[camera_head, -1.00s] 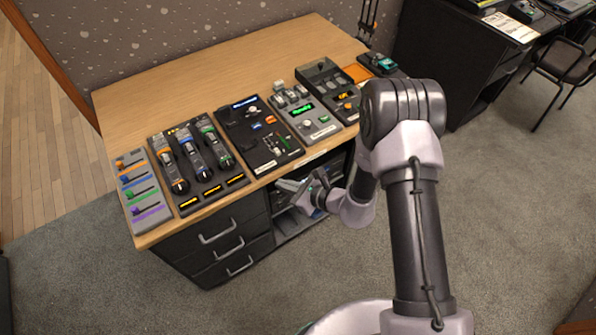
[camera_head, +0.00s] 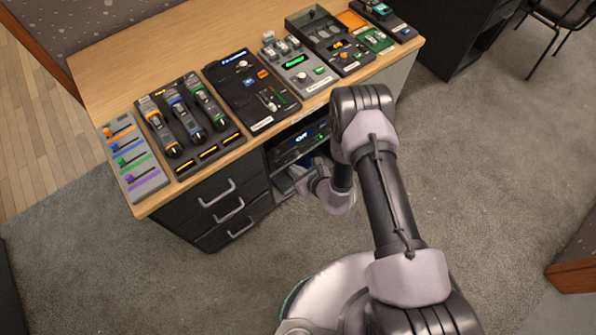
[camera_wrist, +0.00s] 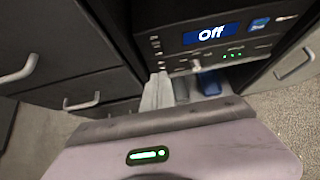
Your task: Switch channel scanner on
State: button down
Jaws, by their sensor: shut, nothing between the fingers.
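A black unit with a blue display reading "Off" (camera_wrist: 212,34) sits in the open bay under the desk. I cannot read a name on it, so I cannot tell for certain that it is the channel scanner. It also shows in the head view (camera_head: 293,149), partly behind my arm. Small buttons line its left side, and a blue button and small green lights show at its right. My gripper (camera_wrist: 170,88) is shut and empty, just in front of and below the unit's front panel. In the head view my gripper (camera_head: 303,184) is low beside the bay, partly hidden by my wrist.
The wooden desk (camera_head: 160,60) carries a row of control panels, including a fader panel (camera_head: 135,160) and one with a green display (camera_head: 297,62). Black drawers (camera_head: 215,205) with metal handles stand left of the bay.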

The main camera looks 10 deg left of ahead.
aim_at(278, 155)
jog(key=w+a+f+b, duration=0.2)
jog(key=w+a, duration=0.1)
jog(key=w+a+f+b, duration=0.1)
jog(key=a, duration=0.1)
jog(key=shift+w+a, duration=0.2)
jog(key=shift+w, duration=0.05)
jog(key=shift+w+a+r+b, duration=0.2)
jog(key=shift+w+a+b, duration=0.1)
jog(key=shift+w+a, duration=0.05)
